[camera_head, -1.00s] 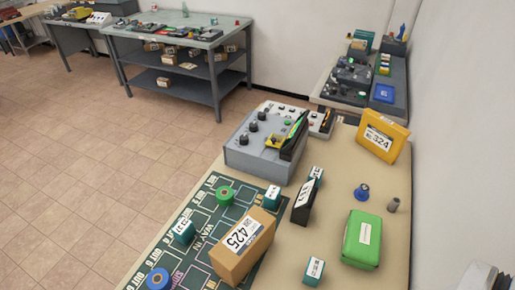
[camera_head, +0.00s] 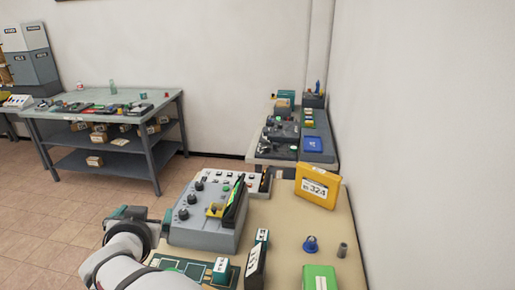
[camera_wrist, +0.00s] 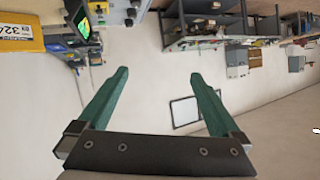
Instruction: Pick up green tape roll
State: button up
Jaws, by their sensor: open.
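The green tape roll does not show in either view now. Part of the dark green printed mat (camera_head: 195,266) shows at the bottom of the head view, and my arm covers some of it. My gripper (camera_wrist: 158,74) is open in the wrist view, with two teal fingers spread wide and nothing between them. The wrist picture looks upside down and faces across the room, not down at the mat. In the head view my arm comes in at the lower left, and its gripper end is mostly hidden.
A grey control box (camera_head: 205,215) with knobs stands close to my arm. A black upright item (camera_head: 256,265), a teal-and-white box (camera_head: 221,268), a green case (camera_head: 319,279), a blue spool (camera_head: 310,245), a grey cylinder (camera_head: 343,250) and a yellow case (camera_head: 318,187) stand on the table.

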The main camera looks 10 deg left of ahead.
jog(key=s+f+h, duration=0.1)
jog(key=f, duration=0.7)
jog(key=s+f+h, duration=0.1)
jog(key=f, duration=0.8)
jog(key=a+f+h, duration=0.1)
jog(key=f, duration=0.8)
jog(key=shift+s+f+t, duration=0.1)
jog(key=shift+s+t, duration=0.3)
jog(key=x, duration=0.7)
jog(key=shift+w+a+f, duration=0.15)
jog(key=shift+a+f, duration=0.1)
jog(key=c, duration=1.4)
